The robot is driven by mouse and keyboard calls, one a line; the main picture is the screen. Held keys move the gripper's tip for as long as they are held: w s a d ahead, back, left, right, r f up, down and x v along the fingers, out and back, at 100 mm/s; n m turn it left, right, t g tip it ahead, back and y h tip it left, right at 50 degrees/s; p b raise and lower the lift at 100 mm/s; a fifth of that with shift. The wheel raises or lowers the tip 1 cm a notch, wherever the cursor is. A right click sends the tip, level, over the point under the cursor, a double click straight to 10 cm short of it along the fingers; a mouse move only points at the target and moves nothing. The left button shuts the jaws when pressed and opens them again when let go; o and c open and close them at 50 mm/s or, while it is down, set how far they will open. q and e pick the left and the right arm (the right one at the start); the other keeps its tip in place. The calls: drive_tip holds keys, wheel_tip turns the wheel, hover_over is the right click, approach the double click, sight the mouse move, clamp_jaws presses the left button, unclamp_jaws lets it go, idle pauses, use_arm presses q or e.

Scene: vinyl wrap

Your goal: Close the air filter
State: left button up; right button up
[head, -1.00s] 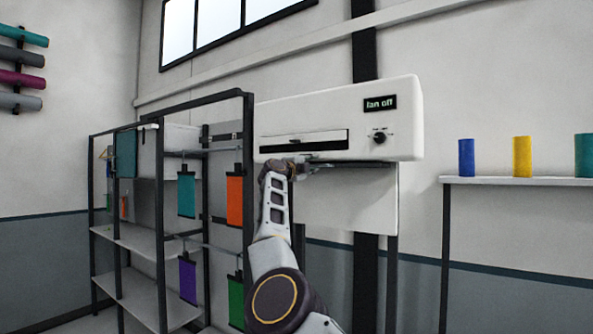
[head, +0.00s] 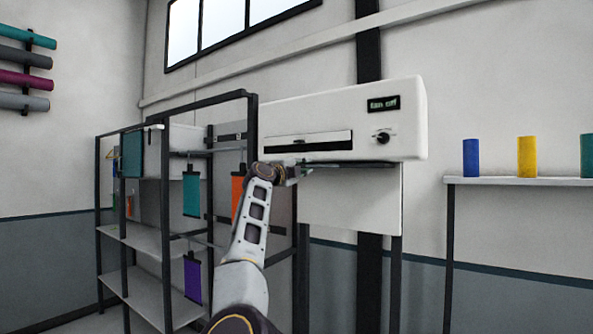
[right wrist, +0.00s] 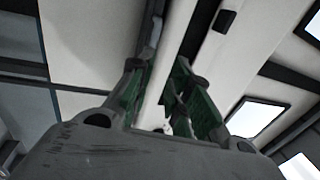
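The air filter unit (head: 390,110) is a white box on the wall in the head view, with a "fan off" display (head: 384,104) and a knob (head: 381,138). A white strip (head: 315,138) runs along its slot, with a dark gap just below it. My right gripper (head: 292,172) is at the unit's lower front edge, below the slot, and is small and partly hidden by its wrist. In the right wrist view its green-lined fingers (right wrist: 160,95) stand apart with a white edge between them; I cannot tell whether they touch it. My left gripper is not in view.
A dark-framed shelf rack (head: 140,240) with hanging colour samples stands left of the unit, close to my right arm. A wall shelf (head: 520,181) with blue, yellow and teal rolls is at the right. Coloured rolls hang on the far left wall.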

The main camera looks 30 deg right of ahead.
drive_tip(key=v, duration=0.3)
drive_tip(key=shift+s+a+f, duration=0.1)
drive_tip(key=shift+a, duration=0.3)
drive_tip(key=shift+d, duration=0.1)
idle(0.5)
